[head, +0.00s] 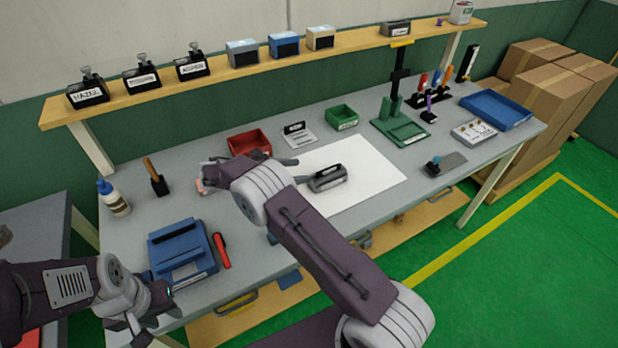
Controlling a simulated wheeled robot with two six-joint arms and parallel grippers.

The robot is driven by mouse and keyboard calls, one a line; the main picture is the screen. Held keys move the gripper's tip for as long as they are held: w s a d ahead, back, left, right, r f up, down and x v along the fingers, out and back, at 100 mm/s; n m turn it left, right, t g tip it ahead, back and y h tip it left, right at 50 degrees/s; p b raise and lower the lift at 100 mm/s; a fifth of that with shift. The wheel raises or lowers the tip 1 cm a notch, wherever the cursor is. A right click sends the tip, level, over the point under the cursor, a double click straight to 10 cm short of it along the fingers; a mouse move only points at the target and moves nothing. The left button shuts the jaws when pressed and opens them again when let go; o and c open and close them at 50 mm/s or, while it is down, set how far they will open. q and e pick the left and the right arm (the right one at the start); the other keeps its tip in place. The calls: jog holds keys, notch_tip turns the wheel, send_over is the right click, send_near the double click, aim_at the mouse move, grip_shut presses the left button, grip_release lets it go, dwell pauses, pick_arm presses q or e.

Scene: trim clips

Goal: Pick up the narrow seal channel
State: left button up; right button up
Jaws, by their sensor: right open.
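I cannot tell for certain which item is the narrow seal channel. A grey channel-like block (327,178) with a dark label lies on the white sheet (375,172) at mid-bench. A similar grey block (395,28) sits on the shelf, to the right. My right gripper (222,171) is open over the bench, left of the white sheet and in front of the red bin. A small pinkish thing (201,186) shows at its left edge, partly hidden by it. My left gripper (150,312) is low at the bench's front left corner; its fingers are unclear.
A blue box-like fixture (180,251) and a red-handled tool (220,250) lie at the front left. A red bin (249,141), green bin (341,117), green stand (400,130) and blue tray (495,109) stand along the back. The front right of the bench has free room.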

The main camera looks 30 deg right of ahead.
aim_at(316, 173)
jog(key=shift+s+d+f, duration=0.45)
jog(key=shift+s, duration=0.1)
jog(key=shift+d+f, duration=0.1)
jog(key=shift+d, duration=0.05)
jog(key=shift+w+d+f, duration=0.15)
jog(key=shift+d+f, duration=0.05)
jog(key=shift+b+x, duration=0.6)
jog(key=shift+x, duration=0.4)
jog(key=shift+w+d+f, duration=0.1)
jog(key=shift+d+f, duration=0.1)
jog(key=shift+d, duration=0.3)
pick_arm(q)
jog(key=shift+s+d+f+b, duration=0.15)
jog(key=shift+d+f+b, duration=0.2)
jog(key=shift+f, duration=0.25)
jog(key=shift+s+d+f+b, duration=0.15)
jog(key=shift+d+f+b, duration=0.1)
jog(key=shift+f+b, duration=0.25)
pick_arm(e)
jog(key=x, duration=0.4)
jog(key=shift+a, duration=0.1)
pick_arm(q)
jog(key=shift+d, duration=0.1)
pick_arm(e)
jog(key=shift+d+f, duration=0.1)
jog(key=shift+d, duration=0.35)
jog(key=shift+a, duration=0.1)
grip_shut()
